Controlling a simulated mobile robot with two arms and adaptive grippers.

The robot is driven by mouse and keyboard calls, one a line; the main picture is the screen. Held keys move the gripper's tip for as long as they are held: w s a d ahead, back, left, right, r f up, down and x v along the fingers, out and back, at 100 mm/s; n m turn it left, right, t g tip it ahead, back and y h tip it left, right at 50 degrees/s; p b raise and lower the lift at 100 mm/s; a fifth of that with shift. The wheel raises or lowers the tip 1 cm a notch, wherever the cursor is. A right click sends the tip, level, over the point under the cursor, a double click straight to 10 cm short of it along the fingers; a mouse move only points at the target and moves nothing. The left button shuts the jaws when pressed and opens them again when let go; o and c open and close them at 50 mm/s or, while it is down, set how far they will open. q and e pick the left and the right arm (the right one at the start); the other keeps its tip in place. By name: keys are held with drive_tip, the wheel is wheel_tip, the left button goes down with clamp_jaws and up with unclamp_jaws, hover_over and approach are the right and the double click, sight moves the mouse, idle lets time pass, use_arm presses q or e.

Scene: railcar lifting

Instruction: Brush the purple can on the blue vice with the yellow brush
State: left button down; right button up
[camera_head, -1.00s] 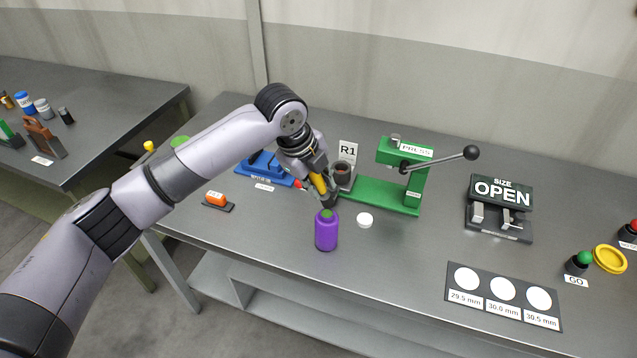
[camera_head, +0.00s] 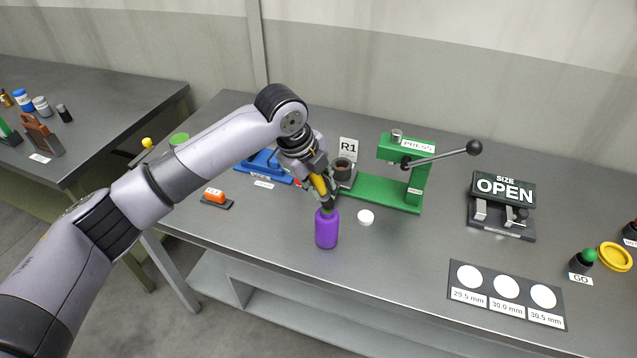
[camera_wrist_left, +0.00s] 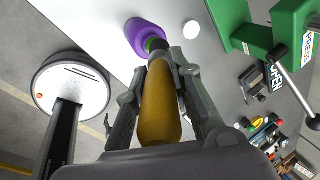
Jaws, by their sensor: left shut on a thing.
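The purple can (camera_head: 326,230) with a green top stands upright near the front edge of the table, apart from the blue vice. It also shows in the left wrist view (camera_wrist_left: 147,37). My left gripper (camera_head: 325,198) is shut on the yellow brush (camera_head: 319,184), directly above the can. The brush's yellow handle (camera_wrist_left: 158,105) fills the middle of the left wrist view. Its lower end meets the can's green top in the picture; I cannot tell whether they touch. The blue vice (camera_head: 262,165) is behind my left arm and partly hidden. My right gripper is not in view.
The green press (camera_head: 385,192) with its lever stands right of the gripper, beside the R1 sign (camera_head: 348,150). A white disc (camera_head: 366,217) lies right of the can. Table space right of the disc is clear.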

use_arm(q)
drive_tip(key=shift+f, duration=0.55)
idle(0.7)
drive_tip(key=shift+s+f+p, duration=0.15)
drive_tip(key=shift+p, duration=0.15)
idle(1.5)
wheel_tip(320, 180, up, 2)
drive_tip(key=shift+r+p, duration=0.1)
drive_tip(key=shift+p, duration=1.05)
wheel_tip(320, 180, up, 5)
drive_tip(key=p, duration=0.5)
